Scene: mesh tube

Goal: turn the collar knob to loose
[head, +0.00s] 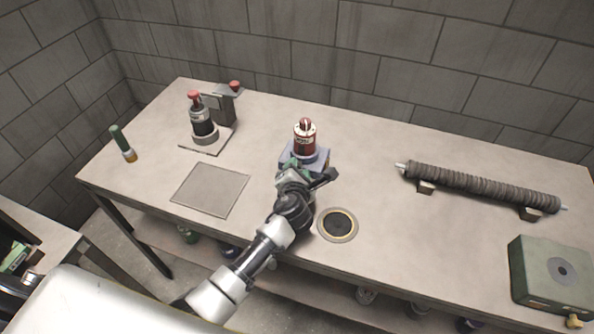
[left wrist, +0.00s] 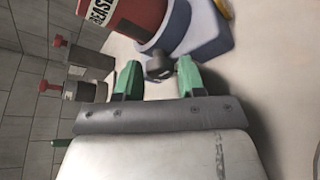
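A dark knob (left wrist: 160,64), which looks like the collar knob, sticks out from the front of a blue-grey collar base (left wrist: 208,40). The base also shows in the head view (head: 318,161). A red grease canister (head: 305,138) stands in it, and its labelled side shows in the left wrist view (left wrist: 130,15). My left gripper (left wrist: 159,80) is open, with green fingertips on either side of the knob and a gap to each. In the head view my left gripper (head: 293,165) is in front of the base and hides the knob. My right gripper is not in view.
A black-and-grey device with a red top (head: 203,122) stands at the back left, near a green-handled tool (head: 122,142). A flat square plate (head: 210,189) and a round dark ring (head: 338,225) lie near the front. A mesh-wrapped tube (head: 480,187) and green box (head: 552,274) are at right.

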